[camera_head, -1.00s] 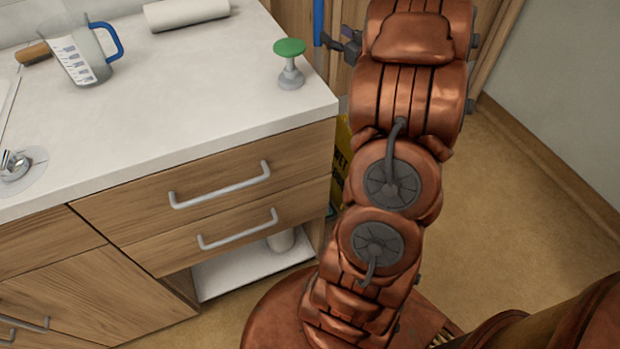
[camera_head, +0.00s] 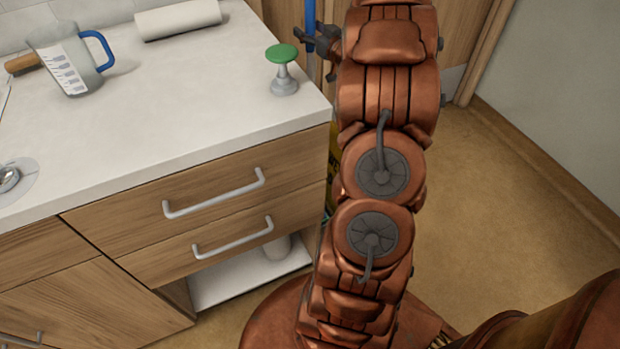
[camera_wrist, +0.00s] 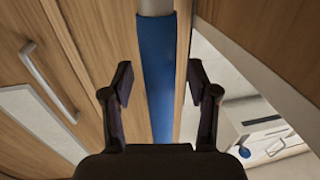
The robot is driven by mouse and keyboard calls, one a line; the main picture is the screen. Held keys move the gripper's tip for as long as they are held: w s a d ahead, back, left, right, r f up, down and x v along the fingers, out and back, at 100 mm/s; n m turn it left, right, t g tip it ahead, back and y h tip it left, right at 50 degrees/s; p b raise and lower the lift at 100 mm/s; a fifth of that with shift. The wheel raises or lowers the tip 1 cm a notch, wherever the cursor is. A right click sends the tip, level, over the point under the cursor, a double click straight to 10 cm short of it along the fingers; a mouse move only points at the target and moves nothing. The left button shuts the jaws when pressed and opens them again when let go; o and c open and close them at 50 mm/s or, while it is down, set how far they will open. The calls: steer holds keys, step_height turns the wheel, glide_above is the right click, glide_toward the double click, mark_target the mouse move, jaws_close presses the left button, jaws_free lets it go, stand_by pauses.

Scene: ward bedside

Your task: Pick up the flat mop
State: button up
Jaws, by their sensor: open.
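The flat mop's blue handle (camera_head: 310,35) stands upright behind the counter's right end in the head view; its lower part and head are hidden. In the wrist view the blue shaft (camera_wrist: 157,75), with a pale section above it, runs between the two fingers. My gripper (camera_wrist: 158,85) is open, with a gap on each side of the shaft. In the head view my gripper (camera_head: 320,42) shows small beside the blue handle, partly hidden by my arm.
The white counter (camera_head: 190,115) fills the left, its edge close to the handle. A wooden door (camera_wrist: 25,75) is behind. Open floor (camera_head: 510,200) lies right.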

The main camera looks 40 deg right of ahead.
jaws_close()
stand_by(0.4)
steer(key=shift+r, duration=0.1)
